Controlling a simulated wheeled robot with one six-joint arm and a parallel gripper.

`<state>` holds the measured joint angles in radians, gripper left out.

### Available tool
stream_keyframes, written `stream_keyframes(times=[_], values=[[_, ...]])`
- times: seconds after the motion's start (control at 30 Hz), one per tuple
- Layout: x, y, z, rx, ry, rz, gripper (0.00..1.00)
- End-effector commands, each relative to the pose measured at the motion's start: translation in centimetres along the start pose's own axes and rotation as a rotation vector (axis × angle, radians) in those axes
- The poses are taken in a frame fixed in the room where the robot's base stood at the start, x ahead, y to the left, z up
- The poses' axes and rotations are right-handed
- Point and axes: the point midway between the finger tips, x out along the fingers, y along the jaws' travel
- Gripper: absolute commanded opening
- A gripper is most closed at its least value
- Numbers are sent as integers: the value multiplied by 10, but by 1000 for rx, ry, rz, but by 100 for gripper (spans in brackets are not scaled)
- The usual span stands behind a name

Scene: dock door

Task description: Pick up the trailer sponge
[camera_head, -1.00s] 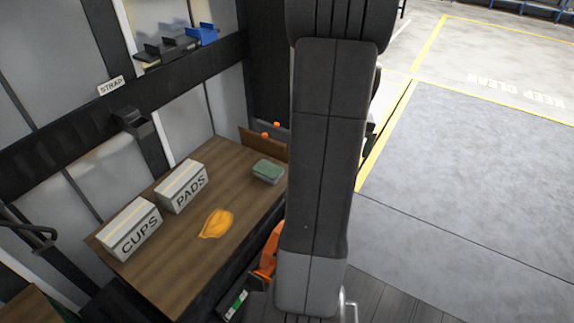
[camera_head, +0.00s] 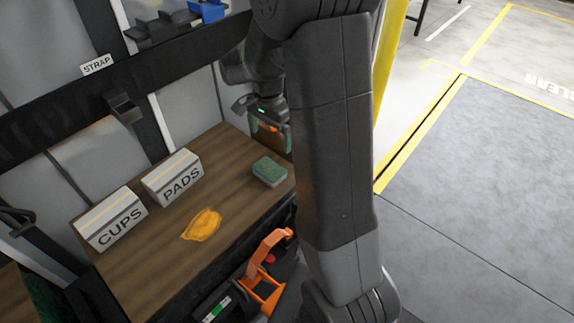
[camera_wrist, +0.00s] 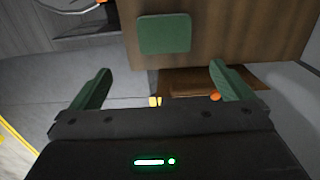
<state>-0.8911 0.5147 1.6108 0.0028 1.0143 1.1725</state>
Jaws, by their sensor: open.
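The sponge (camera_head: 269,171) is a green block lying on the wooden bench top near its right end. In the wrist view the sponge (camera_wrist: 165,34) lies beyond my fingertips, at the top middle. My gripper (camera_wrist: 155,80) is open and empty, its two green fingers spread wide. In the head view my gripper (camera_head: 270,135) is above and behind the far right end of the bench, apart from the sponge. My arm hides part of that end.
Boxes marked CUPS (camera_head: 110,221) and PADS (camera_head: 173,178) and an orange cloth-like item (camera_head: 202,224) stand or lie on the bench top (camera_head: 165,265). A dark rail (camera_head: 60,120) runs along the wall behind. Open floor (camera_head: 490,200) is to the right.

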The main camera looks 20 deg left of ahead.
Motion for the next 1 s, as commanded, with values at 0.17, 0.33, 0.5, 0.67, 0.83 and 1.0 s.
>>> stream_keyframes(times=[0.17,0.33,0.5,0.67,0.83,1.0], values=[[8,-8,15,13,1,4,100],[38,-7,14,16,0,8,100],[70,-7,14,15,0,7,100],[86,-8,14,15,1,4,100],[96,-8,13,15,1,5,100],[120,-10,12,15,0,7,100]])
